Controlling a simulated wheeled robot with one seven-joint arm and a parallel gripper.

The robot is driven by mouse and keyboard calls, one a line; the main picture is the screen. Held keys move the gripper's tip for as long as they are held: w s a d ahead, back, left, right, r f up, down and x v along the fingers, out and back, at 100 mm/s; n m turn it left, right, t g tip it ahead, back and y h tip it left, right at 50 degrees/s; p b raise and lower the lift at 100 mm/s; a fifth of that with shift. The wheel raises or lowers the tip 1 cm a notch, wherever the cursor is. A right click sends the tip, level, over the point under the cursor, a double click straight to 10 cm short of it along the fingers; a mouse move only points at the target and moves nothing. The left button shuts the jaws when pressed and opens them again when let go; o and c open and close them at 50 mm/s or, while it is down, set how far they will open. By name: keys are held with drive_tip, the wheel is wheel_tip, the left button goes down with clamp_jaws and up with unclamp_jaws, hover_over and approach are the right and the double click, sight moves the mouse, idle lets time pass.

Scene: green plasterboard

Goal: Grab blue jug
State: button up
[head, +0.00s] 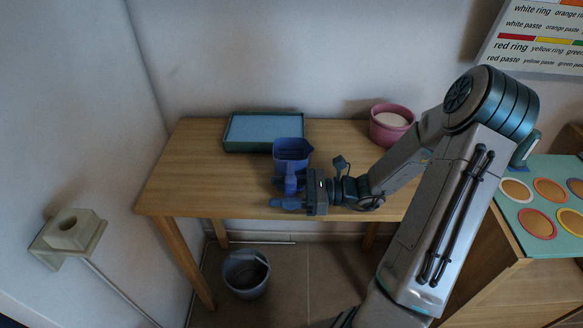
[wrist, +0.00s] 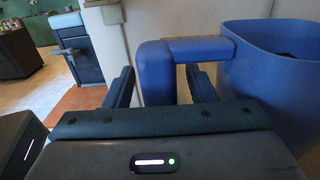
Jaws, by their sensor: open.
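The blue jug (head: 292,150) stands on the wooden table, in front of the flat tray, with its handle toward the table's front edge. In the wrist view the jug's body (wrist: 275,75) fills the right side, and its handle (wrist: 155,75) reaches left from it. My gripper (head: 281,194) is at the handle near the front edge of the table. In the wrist view my gripper (wrist: 160,88) is open, with one finger on each side of the handle's upright part. The handle's lower end is hidden behind the gripper's body.
A dark green tray (head: 233,142) with a light blue top lies behind the jug on the table (head: 190,170). A pink bowl (head: 379,130) with pale contents stands at the back right. A grey bucket (head: 246,284) is on the floor below. The table's left side is clear.

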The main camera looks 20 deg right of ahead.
clamp_jaws()
drive_tip(key=shift+r, duration=0.1)
